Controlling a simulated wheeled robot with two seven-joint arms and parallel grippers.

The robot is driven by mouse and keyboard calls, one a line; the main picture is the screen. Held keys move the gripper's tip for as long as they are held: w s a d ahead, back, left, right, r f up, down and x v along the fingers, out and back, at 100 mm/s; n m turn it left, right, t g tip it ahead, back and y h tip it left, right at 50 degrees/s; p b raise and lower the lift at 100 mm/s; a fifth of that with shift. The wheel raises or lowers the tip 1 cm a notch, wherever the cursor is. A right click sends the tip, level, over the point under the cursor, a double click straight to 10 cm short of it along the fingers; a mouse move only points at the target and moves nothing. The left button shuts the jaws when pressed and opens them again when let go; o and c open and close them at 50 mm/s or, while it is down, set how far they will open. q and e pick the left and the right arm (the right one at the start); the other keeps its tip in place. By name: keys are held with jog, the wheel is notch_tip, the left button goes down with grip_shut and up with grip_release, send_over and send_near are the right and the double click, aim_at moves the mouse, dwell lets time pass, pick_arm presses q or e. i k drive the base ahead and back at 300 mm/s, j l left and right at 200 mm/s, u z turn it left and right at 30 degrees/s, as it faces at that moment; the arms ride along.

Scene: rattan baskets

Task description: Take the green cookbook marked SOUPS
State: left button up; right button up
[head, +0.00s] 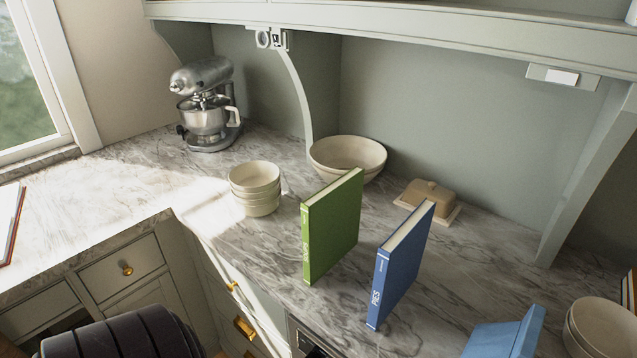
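The green cookbook (332,228) stands upright on the marble counter (270,245), in the middle of the head view. Its spine faces the front left, with small pale lettering near the bottom that is hard to read. A blue cookbook marked PIES (400,266) stands upright to its right, with a gap of bare counter between the two. Neither of my grippers shows in the head view, and nothing touches the green book from the front.
Stacked bowls (255,188) stand left of the green book, a wide bowl (347,156) behind it. A butter dish (430,194) is behind the blue book. A light blue object (505,336) and bowls (600,328) are at lower right. A shelf (420,28) overhangs the back.

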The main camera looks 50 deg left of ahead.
aim_at(330, 217)
jog(key=u, duration=1.4)
jog(key=j+z, duration=0.9)
jog(key=z, duration=0.15)
jog(key=i, duration=0.05)
